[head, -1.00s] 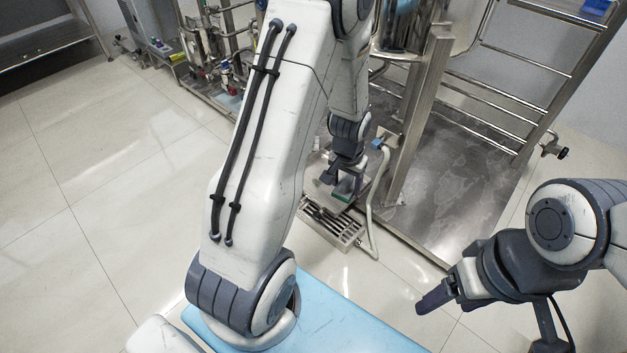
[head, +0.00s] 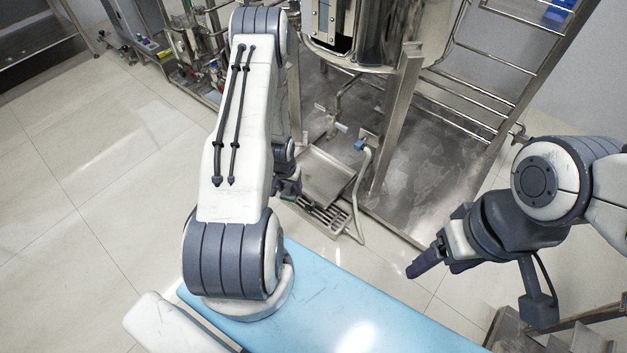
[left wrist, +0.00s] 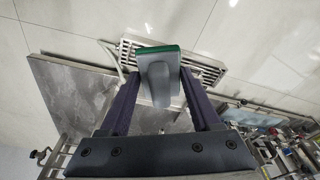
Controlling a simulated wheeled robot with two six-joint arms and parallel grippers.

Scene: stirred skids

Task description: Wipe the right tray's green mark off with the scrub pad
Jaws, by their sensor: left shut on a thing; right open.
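My left gripper (head: 288,185) is mostly hidden behind my own left arm in the head view. In the left wrist view its two fingers (left wrist: 163,105) are shut on the grey handle of the scrub pad (left wrist: 158,50), whose green pad faces away from the gripper. A little green of the scrub pad shows in the head view (head: 290,198). A shallow metal tray (head: 325,172) lies behind and right of the left gripper; I see no green mark on it, and I cannot tell whether it is the right tray. My right gripper (head: 425,265) is open and empty over the floor.
A slotted drain grate (head: 328,214) lies in front of the tray, with a pale hose (head: 358,195) beside it. A steel post (head: 398,115) and a tank (head: 365,35) stand behind. Metal framework (head: 515,330) enters at lower right. Open tiled floor is at left.

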